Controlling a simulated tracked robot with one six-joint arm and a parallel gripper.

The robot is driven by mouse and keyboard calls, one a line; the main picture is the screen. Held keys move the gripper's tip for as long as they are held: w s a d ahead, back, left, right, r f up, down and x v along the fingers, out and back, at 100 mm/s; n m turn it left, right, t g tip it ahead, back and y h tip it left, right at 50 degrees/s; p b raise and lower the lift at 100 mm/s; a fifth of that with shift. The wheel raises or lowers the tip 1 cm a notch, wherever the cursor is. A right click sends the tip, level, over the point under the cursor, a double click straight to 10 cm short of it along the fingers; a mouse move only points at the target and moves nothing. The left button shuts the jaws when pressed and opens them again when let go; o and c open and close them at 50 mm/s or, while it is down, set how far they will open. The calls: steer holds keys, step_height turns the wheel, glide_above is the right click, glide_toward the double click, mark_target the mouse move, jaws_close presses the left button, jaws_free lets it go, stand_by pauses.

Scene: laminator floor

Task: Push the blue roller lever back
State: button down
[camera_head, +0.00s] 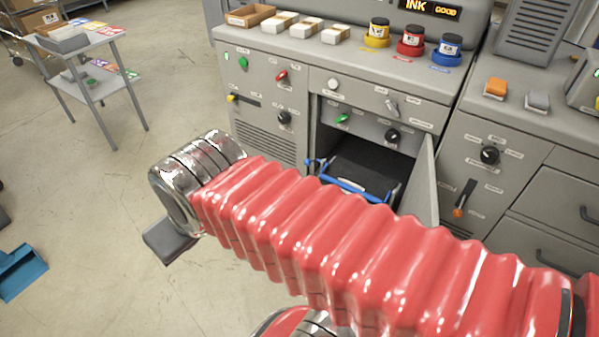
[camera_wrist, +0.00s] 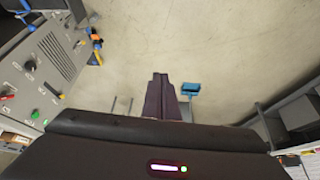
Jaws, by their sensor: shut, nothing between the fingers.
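The blue roller lever (camera_head: 350,186) is a bar with side arms inside the open, dark compartment of the grey machine. My red bellows arm crosses in front and hides the lower part of the compartment.
The compartment's door (camera_head: 424,185) hangs open on the right. Knobs and switches cover the machine front, with an orange-tipped lever (camera_head: 460,205) further right. A grey cart (camera_head: 92,85) stands at the back left. A blue dustpan (camera_head: 20,272) lies at left. Floor between is clear.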

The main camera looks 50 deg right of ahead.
stand_by(0.3)
steer(key=w+d+f+n+g+h, duration=0.3)
steer(key=w+d+f+h, duration=0.15)
steer(key=d, duration=0.75)
steer(key=w+d+f+n+g+h, duration=0.2)
steer(key=w+d+f+n+h, duration=0.3)
steer(key=d, duration=0.7)
steer(key=w+d+f+n+g+h, duration=0.25)
steer(key=d+f, duration=0.35)
steer(key=d, duration=0.6)
steer(key=w+d+f+n+t+h, duration=0.1)
steer(key=d+f+n, duration=0.2)
steer(key=f, duration=0.6)
steer(key=w+d+f+n+t, duration=0.1)
steer(key=d+f+n, duration=0.3)
steer(key=f, duration=0.5)
steer(key=w+d+f+n+t+h, duration=0.1)
steer(key=w+d+f+n+t, duration=0.1)
steer(key=f+n, duration=0.3)
steer(key=shift+d+f+n+t+h, duration=0.1)
steer(key=shift+d+f, duration=0.15)
steer(key=shift+f, duration=0.5)
steer(key=shift+d+f+n+t+h, duration=0.15)
steer(key=shift+d+f, duration=0.15)
steer(key=shift+f, duration=0.45)
steer(key=shift+d+f+n+h, duration=0.1)
steer(key=shift+d+f, duration=0.15)
steer(key=shift+f, duration=0.5)
steer(key=shift+w+d, duration=0.1)
steer(key=shift+d, duration=0.05)
